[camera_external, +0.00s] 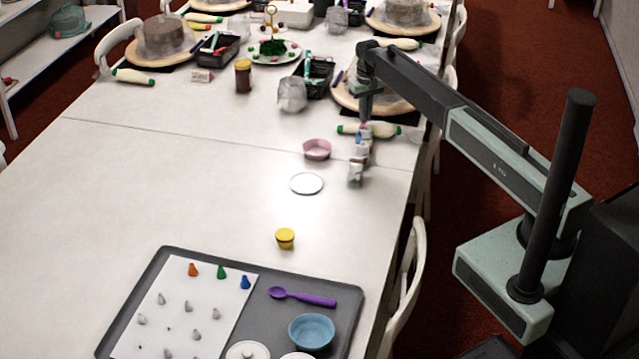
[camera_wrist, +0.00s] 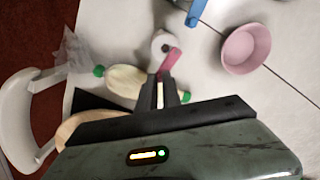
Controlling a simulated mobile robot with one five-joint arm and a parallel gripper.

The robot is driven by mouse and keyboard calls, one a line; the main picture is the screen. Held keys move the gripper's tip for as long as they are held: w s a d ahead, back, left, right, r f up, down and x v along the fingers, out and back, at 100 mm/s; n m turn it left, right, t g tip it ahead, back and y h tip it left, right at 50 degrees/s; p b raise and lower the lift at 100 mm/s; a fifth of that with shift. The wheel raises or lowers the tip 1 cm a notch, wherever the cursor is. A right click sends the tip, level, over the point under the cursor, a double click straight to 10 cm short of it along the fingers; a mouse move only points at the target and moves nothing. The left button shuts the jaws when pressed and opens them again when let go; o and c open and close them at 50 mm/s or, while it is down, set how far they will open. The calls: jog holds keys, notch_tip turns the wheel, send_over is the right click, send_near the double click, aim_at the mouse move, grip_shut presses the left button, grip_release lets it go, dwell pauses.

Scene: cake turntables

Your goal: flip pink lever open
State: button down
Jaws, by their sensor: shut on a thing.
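A pink lever (camera_wrist: 171,60) shows in the wrist view, slanting from the side of a small white round piece (camera_wrist: 163,43) down to my fingertips. My gripper (camera_wrist: 167,80) is shut on the lever's near end. In the external view my gripper (camera_external: 365,118) points down near the table's right edge. Small white pieces (camera_external: 355,172) stand in a row just in front of it. The lever is too small and covered to make out clearly there.
A pink bowl (camera_external: 317,149) stands just left of the white pieces, also in the wrist view (camera_wrist: 246,48). A green-ended rolling pin (camera_external: 385,129) lies close by. The table's left middle is clear.

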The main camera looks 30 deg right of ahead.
jog(key=shift+w+a+n, duration=0.2)
jog(key=shift+a+n, duration=0.05)
jog(key=shift+n, duration=0.6)
jog(key=shift+w+a+n, duration=0.2)
jog(key=shift+a+n, duration=0.1)
jog(key=shift+n, duration=0.5)
jog(key=shift+w+a+n, duration=0.2)
jog(key=shift+a+n, duration=0.05)
jog(key=shift+n, duration=0.6)
jog(key=c, duration=1.5)
grip_release()
notch_tip(320, 180, up, 8)
jog(key=p, duration=0.7)
jog(key=shift+p, duration=0.4)
jog(key=shift+f, duration=0.1)
